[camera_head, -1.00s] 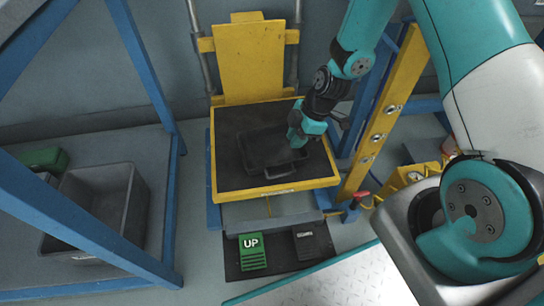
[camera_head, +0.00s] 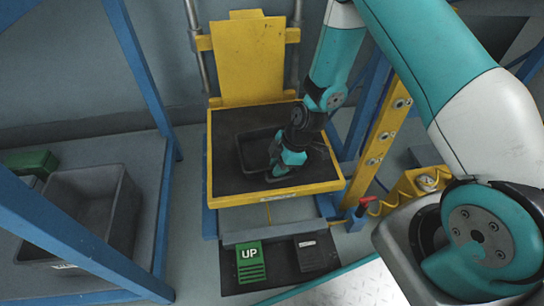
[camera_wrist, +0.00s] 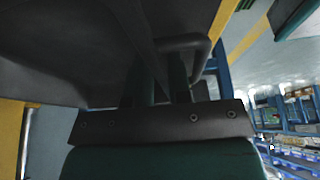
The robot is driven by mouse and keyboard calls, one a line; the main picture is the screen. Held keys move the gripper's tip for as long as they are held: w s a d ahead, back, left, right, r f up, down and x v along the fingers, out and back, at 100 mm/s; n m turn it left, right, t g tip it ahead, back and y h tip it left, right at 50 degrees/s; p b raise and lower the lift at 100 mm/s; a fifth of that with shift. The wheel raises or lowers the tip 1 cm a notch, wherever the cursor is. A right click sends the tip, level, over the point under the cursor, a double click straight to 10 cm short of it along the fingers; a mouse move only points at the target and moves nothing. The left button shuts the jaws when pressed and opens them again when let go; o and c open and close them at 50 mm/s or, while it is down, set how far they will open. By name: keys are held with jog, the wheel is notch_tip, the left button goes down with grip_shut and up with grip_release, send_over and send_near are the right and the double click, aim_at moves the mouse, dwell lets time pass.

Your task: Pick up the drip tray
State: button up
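The drip tray (camera_head: 252,150) is a shallow black tray lying on the dark top of the yellow lift platform (camera_head: 226,191). My gripper (camera_head: 281,172) is low at the tray's front side in the head view, and my wrist covers part of the tray. In the wrist view the tray's dark body (camera_wrist: 60,55) fills the upper left. A bent bar handle (camera_wrist: 203,47) is right by my gripper's fingers (camera_wrist: 162,88). The fingers look slightly apart, but their tips overlap dark parts of the tray. I cannot tell whether they are closed on the handle.
A yellow back plate (camera_head: 251,58) stands behind the platform. A yellow post (camera_head: 380,130) rises close on the right. A green UP pedal (camera_head: 250,262) and a dark pedal (camera_head: 308,252) are below. A grey bin (camera_head: 92,210) stands at left behind blue frame bars.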

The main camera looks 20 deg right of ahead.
grip_shut()
jog(key=shift+r, duration=0.1)
